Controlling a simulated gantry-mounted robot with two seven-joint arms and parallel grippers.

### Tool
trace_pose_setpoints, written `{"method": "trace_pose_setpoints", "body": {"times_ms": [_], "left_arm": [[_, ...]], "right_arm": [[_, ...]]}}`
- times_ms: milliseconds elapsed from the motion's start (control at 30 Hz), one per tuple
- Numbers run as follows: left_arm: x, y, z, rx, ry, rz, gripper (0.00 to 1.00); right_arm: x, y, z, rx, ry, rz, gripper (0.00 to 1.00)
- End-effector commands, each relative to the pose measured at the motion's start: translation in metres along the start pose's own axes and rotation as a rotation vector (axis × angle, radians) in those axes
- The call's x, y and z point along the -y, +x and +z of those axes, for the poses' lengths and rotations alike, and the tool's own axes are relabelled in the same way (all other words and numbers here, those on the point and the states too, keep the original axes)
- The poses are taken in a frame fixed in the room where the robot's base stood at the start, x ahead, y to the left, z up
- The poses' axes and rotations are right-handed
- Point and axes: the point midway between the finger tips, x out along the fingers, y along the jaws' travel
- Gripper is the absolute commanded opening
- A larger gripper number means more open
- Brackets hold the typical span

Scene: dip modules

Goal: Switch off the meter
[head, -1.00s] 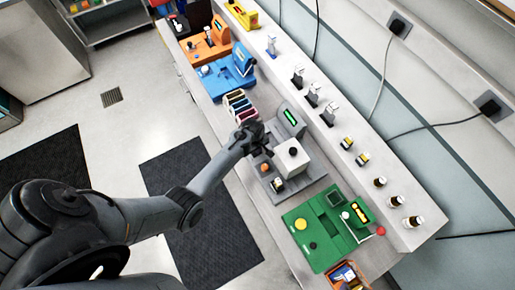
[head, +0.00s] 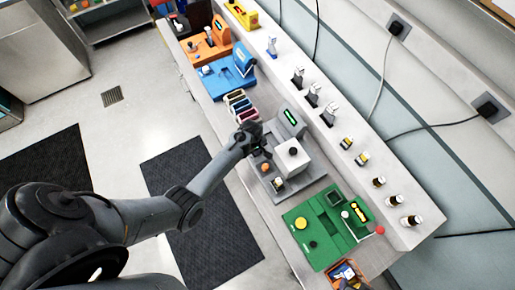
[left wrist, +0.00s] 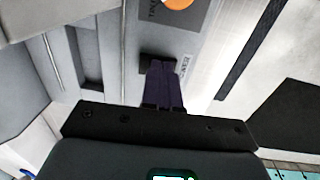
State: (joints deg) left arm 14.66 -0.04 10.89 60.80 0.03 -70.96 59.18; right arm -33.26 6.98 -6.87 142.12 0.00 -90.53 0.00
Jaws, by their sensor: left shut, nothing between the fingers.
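The grey module (head: 315,175), which looks like the meter, stands on the bench with a lit green display (head: 290,117), a white block with a black knob (head: 293,152) and an orange button (head: 265,167). The orange button also shows at the top of the left wrist view (left wrist: 178,3). My left gripper (head: 259,150) is at the module's left side. In the left wrist view its dark fingers (left wrist: 160,68) are together and empty, with the tips at a small dark block on the grey surface. Whether they touch it, I cannot tell. My right gripper is not in view.
A green module (head: 310,262) stands nearer along the bench, and a blue one (head: 222,82) and an orange one (head: 203,50) farther along. Coloured slotted pieces (head: 238,105) lie close beyond my left gripper. Bottles and small parts line the back ledge.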

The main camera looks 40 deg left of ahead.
Motion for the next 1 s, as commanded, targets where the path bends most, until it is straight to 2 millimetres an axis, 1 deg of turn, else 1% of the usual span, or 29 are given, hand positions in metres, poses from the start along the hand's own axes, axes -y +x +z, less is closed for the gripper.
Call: {"method": "trace_pose_setpoints", "body": {"times_ms": [300,467,633,733,800,867,1000], "left_arm": [[-0.001,-0.001,0.000,0.000,0.000,0.001,0.00],[-0.001,-0.009,0.001,0.000,0.001,0.001,0.00],[-0.002,-0.026,0.001,0.001,0.000,0.000,0.00],[-0.005,-0.047,0.004,0.001,0.009,0.002,0.00],[-0.004,-0.048,0.004,-0.001,0.008,0.003,0.00],[-0.004,-0.057,0.004,-0.001,0.008,0.003,0.00],[-0.003,-0.084,0.003,-0.002,0.009,0.004,0.00]], "right_arm": [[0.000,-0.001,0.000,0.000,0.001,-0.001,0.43],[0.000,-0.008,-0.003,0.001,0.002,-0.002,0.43],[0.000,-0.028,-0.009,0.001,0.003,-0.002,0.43],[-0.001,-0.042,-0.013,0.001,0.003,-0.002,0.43],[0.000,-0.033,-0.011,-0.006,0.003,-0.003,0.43],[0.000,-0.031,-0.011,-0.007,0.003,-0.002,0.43],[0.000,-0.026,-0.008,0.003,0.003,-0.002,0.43]]}}
